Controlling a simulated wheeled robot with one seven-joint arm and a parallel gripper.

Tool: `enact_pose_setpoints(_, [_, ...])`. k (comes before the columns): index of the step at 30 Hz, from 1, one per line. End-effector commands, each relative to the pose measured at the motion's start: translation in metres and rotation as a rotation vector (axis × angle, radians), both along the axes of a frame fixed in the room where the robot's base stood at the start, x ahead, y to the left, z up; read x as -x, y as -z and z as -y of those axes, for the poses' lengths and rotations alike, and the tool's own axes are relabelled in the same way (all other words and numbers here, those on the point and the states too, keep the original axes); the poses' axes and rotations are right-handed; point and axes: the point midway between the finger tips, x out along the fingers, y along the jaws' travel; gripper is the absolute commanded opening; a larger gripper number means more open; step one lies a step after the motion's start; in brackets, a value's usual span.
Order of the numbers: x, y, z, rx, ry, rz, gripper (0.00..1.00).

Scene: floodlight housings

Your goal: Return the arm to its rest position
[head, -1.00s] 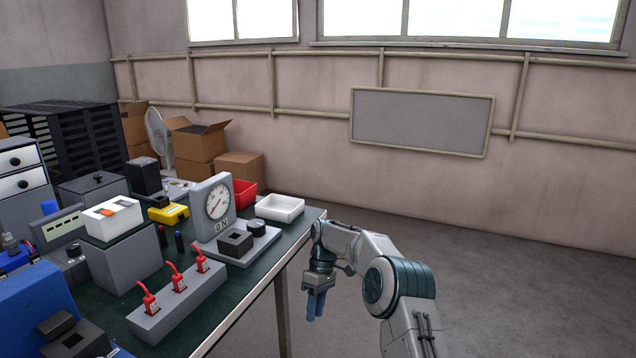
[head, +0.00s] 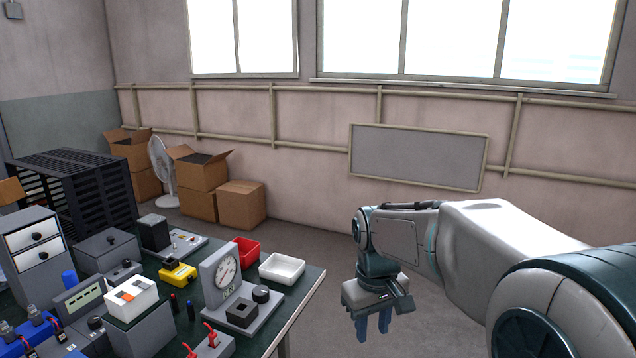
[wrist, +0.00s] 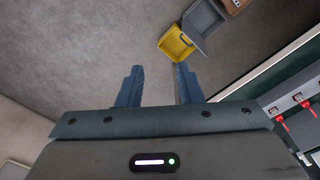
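My gripper (head: 372,322) hangs pointing down beside the right edge of the workbench, over bare floor, in the head view. In the wrist view my gripper (wrist: 157,88) shows two blue fingers spread apart with only floor between them, so it is open and empty. My arm reaches in from the right side of the head view, bent at the elbow. The gripper touches nothing that I can see.
The green-topped workbench (head: 296,313) at left holds a dial gauge (head: 222,271), a white tray (head: 282,268) and a red bin (head: 246,251). A yellow bin (wrist: 176,44) and grey bin (wrist: 205,22) show below in the wrist view. Cardboard boxes (head: 241,205) stand by the wall.

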Motion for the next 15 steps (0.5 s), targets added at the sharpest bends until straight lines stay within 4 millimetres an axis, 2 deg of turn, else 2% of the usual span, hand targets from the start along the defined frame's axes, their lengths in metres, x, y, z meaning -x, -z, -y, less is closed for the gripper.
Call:
enact_pose_setpoints(1, [0.017,-0.023,0.007,0.001,0.038,0.026,0.33])
enact_pose_setpoints(6, [0.068,-0.054,0.027,-0.013,0.173,0.101,0.33])
enact_pose_setpoints(12, [0.121,-0.072,0.043,-0.047,0.317,0.178,0.33])
enact_pose_setpoints(15, [0.139,-0.074,0.048,-0.064,0.367,0.203,0.33])
